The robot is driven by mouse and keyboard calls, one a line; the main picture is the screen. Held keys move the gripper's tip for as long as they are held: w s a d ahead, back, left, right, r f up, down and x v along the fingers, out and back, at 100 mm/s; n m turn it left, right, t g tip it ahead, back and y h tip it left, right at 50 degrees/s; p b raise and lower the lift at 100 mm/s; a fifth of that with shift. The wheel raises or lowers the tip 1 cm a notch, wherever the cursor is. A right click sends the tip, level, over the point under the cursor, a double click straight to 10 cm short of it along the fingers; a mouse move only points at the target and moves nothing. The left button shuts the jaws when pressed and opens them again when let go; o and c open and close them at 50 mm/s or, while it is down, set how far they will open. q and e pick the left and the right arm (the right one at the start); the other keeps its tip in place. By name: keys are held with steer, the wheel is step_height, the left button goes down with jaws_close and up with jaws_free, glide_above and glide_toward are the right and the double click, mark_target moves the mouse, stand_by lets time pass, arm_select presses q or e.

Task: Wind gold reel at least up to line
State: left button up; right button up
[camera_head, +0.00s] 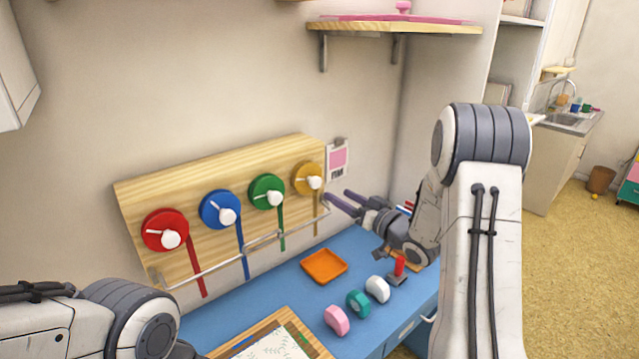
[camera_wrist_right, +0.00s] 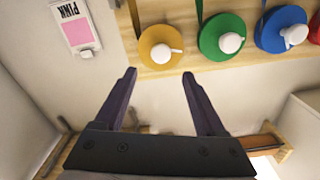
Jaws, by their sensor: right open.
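The gold reel (camera_head: 308,179) is the rightmost of the reels on the wooden board (camera_head: 150,196); it has a white crank knob. Its gold ribbon (camera_head: 316,212) hangs down toward a pale horizontal bar (camera_head: 215,262) along the board's lower edge. The ribbon's lower end is hard to make out. My right gripper (camera_head: 336,199) is open and empty, just right of and below the gold reel, apart from it. In the right wrist view, the gold reel (camera_wrist_right: 153,57) lies just beyond and between the spread fingers (camera_wrist_right: 159,75). My left gripper is out of view.
Red (camera_head: 153,236), blue (camera_head: 211,212) and green reels (camera_head: 262,198) sit left of the gold one. A pink card (camera_head: 338,160) hangs on the wall to its right. An orange tray (camera_head: 324,265) and several stamps lie on the blue desk (camera_head: 290,292) below.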

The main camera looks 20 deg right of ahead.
mark_target(317, 183)
steer(key=p+x, duration=0.3)
steer(key=x, duration=0.5)
steer(key=shift+w+a, duration=0.15)
steer(key=shift+w, duration=0.05)
steer(key=shift+w+a, duration=0.1)
steer(key=shift+w, duration=0.2)
jaws_close()
